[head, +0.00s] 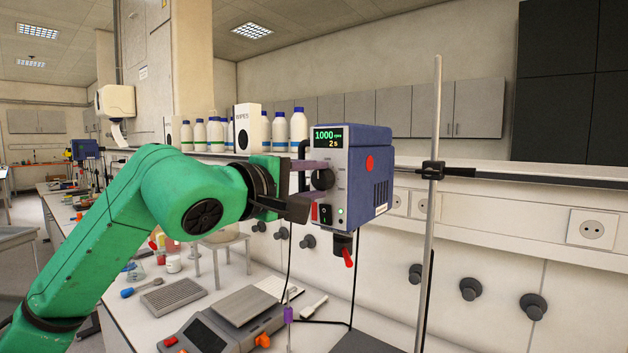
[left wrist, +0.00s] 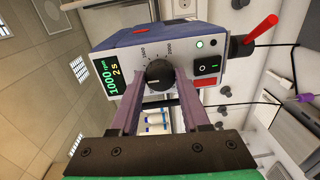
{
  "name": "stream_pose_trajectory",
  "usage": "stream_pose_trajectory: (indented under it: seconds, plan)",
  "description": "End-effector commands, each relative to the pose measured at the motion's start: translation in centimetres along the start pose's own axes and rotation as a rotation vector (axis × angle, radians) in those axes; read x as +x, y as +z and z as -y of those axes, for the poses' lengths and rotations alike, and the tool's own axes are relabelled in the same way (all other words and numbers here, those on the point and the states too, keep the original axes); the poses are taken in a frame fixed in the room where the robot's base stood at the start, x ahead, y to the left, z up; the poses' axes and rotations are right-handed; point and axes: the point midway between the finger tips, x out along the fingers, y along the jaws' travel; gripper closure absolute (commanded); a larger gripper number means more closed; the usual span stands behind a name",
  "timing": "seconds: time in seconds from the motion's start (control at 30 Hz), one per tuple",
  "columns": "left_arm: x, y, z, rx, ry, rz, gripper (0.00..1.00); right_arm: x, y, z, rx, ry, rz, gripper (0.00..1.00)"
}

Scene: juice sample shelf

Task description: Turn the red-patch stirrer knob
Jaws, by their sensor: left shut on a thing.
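The stirrer (head: 370,185) is a blue box with a pale front panel, held up on a metal stand. It has a round red patch (head: 369,162) on its side. Its display reads 1000 rpm and 2 s. The black round knob (head: 323,179) sits on the front panel below the display. My left gripper (head: 312,180) comes in from the left and has its fingers at the knob. In the left wrist view the two purple-grey fingers (left wrist: 160,84) lie on either side of the knob (left wrist: 158,73), shut on it. My right gripper is out of view.
A vertical metal rod (head: 430,215) with a black clamp stands right of the stirrer. A red-tipped lever (head: 348,257) hangs under the stirrer. A grey balance-like device (head: 225,325) and several small items lie on the bench below. White bottles (head: 280,132) line the shelf behind.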

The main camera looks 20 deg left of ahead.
Motion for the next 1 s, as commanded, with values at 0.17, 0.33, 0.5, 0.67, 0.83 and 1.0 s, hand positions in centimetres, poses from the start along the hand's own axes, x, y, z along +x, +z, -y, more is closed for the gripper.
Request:
stream_pose_trajectory:
  seconds: [0.17,0.33,0.5,0.67,0.83,1.0]
  plan:
    - [0.0,0.0,0.2,0.008,-0.004,0.0,1.0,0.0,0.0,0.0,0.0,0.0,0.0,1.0]
    - [0.0,0.0,0.2,0.007,-0.004,0.0,1.0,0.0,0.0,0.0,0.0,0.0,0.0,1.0]
    - [0.1,0.0,0.2,0.006,-0.004,0.0,0.24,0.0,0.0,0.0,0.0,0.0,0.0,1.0]
    - [0.0,0.0,0.1,0.006,-0.003,0.0,0.24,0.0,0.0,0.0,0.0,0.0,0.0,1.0]
    - [-0.2,0.0,0.1,0.006,-0.001,0.0,0.24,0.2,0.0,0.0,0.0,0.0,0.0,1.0]
    - [-3.1,-0.1,0.6,0.007,0.001,-0.003,0.24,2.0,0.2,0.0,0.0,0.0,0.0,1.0]
